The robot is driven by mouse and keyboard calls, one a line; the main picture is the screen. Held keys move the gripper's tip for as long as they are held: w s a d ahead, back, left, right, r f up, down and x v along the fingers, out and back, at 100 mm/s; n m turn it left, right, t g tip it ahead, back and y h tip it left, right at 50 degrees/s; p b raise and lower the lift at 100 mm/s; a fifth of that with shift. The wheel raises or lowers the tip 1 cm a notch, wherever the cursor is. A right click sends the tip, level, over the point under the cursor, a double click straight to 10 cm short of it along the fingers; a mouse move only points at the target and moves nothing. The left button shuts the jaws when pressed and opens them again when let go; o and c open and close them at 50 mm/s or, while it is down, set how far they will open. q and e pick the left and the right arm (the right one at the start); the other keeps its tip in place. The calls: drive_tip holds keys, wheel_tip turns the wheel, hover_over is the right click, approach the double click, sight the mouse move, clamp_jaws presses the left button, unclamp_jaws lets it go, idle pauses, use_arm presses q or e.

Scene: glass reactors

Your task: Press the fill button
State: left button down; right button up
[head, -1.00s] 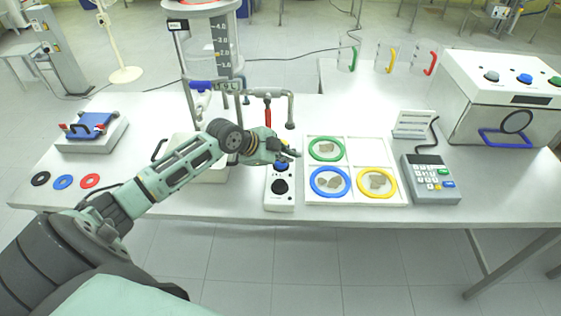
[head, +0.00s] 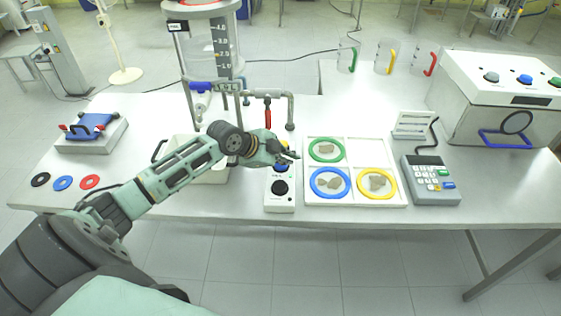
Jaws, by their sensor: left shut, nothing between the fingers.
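A white control box (head: 280,203) lies on the table at the middle, with a black round knob or button (head: 280,187) near its front and a blue button (head: 281,169) behind it. Its small labels are not readable. My left gripper (head: 292,154) is shut and empty, just above the far end of the box, near the blue button. The gripper partly covers that end, and I cannot tell whether it touches the button. My right gripper is not in view.
A glass reactor with a scale (head: 222,45) and pipes stands behind my left arm. A white divided tray (head: 353,198) with coloured rings lies right of the box, then a grey keypad device (head: 431,180). Clear table shows behind the tray.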

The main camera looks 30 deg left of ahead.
use_arm(q)
drive_tip(key=shift+r, duration=0.35)
wheel_tip(320, 180, up, 6)
drive_tip(key=p, duration=0.5)
